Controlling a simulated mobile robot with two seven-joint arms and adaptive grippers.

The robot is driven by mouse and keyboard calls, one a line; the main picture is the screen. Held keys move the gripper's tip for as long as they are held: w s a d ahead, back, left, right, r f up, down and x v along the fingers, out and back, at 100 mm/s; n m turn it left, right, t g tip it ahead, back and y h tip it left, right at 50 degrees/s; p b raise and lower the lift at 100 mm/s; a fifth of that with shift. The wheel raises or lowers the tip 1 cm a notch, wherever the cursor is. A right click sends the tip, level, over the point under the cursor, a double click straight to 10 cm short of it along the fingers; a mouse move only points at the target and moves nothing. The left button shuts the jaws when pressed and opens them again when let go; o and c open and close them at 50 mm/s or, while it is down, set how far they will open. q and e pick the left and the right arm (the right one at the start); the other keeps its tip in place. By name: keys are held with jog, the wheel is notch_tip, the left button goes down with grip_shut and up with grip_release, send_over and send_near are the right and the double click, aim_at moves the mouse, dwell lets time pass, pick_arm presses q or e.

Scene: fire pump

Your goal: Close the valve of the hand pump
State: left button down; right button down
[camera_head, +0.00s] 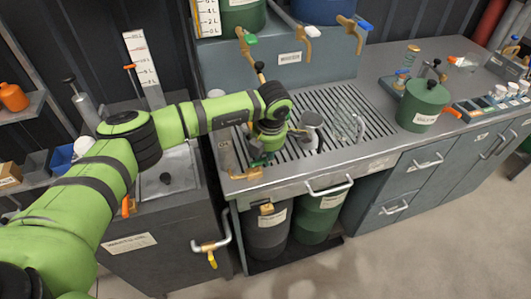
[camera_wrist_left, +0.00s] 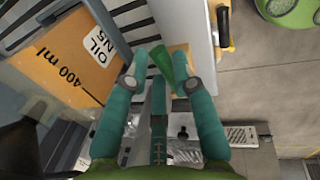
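My left gripper (camera_head: 262,152) points down over the left front corner of the slatted worktop. In the left wrist view, its teal fingers (camera_wrist_left: 161,84) stand apart, with a green valve handle (camera_wrist_left: 178,66) between and just beyond the tips. I cannot tell whether they touch it. A brass fitting (camera_head: 247,173) sits below the gripper at the worktop edge. The hand pump cannot be clearly told apart here, as my arm and hand cover much of this corner. An orange 400 ml oil container (camera_wrist_left: 72,68) shows beside the fingers. My right gripper is not in view.
A silver mug (camera_head: 311,122) and a clear jug (camera_head: 347,124) stand right of my gripper on the slatted worktop (camera_head: 375,123). Taps with green, orange and blue handles overhang the back. A green drum (camera_head: 422,104) stands farther right. Floor in front is clear.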

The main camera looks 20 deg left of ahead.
pick_arm(q)
jog(key=shift+f+b, duration=0.2)
jog(key=shift+b, duration=0.2)
jog(key=shift+s+d+m+b, duration=0.15)
jog(key=shift+m+b, duration=0.2)
jog(key=shift+m, duration=0.25)
jog(key=shift+s+r, duration=0.1)
jog(key=shift+r, duration=0.05)
jog(key=c, duration=1)
grip_release()
